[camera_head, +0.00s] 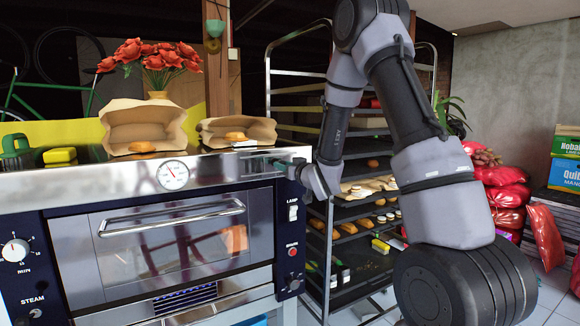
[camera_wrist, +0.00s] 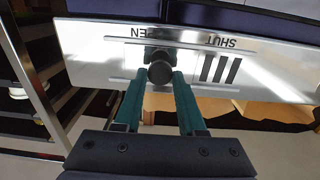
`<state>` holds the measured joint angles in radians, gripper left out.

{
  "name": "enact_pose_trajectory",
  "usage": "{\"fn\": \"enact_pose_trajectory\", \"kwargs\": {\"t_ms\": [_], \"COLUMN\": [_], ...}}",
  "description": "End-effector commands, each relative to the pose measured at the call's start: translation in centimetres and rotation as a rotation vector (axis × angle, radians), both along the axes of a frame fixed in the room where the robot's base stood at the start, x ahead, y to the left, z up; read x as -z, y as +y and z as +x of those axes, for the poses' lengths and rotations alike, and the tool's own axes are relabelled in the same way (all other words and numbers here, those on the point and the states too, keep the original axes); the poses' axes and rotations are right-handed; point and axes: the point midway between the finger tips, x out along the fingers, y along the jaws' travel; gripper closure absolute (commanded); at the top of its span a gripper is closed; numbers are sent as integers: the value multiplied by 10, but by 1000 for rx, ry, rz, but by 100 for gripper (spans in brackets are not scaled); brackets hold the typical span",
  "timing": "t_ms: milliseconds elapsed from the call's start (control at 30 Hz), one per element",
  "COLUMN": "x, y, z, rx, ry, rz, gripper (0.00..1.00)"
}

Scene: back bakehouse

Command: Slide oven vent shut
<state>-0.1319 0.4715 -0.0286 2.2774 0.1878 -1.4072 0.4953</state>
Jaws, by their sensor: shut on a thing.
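The oven vent is a pale metal strip (camera_wrist: 100,52) in the wrist view, marked SHUT at the right and, partly covered, OPEN at the left; the lettering is upside down. Several dark slots (camera_wrist: 220,69) show right of the knob. A round dark knob (camera_wrist: 160,73) sits between the teal fingers of my gripper (camera_wrist: 161,58), which are closed around it, by the OPEN end.
An oven door handle (camera_head: 172,217) juts out below. A dial gauge (camera_head: 172,174) is left of my gripper. Paper bags (camera_head: 145,120) and a vase of red flowers stand on top. A rack of trays (camera_head: 350,250) stands close on the right, behind my arm.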

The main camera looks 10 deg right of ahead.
Motion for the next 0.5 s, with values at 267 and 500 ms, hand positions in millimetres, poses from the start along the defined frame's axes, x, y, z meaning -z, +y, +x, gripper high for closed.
{"fn": "enact_pose_trajectory", "kwargs": {"t_ms": [267, 500], "x": [0, 0], "y": [68, 79], "z": [-22, -26], "rx": [-14, -10], "ry": [0, 1], "rz": [1, 0], "gripper": [100, 100]}}
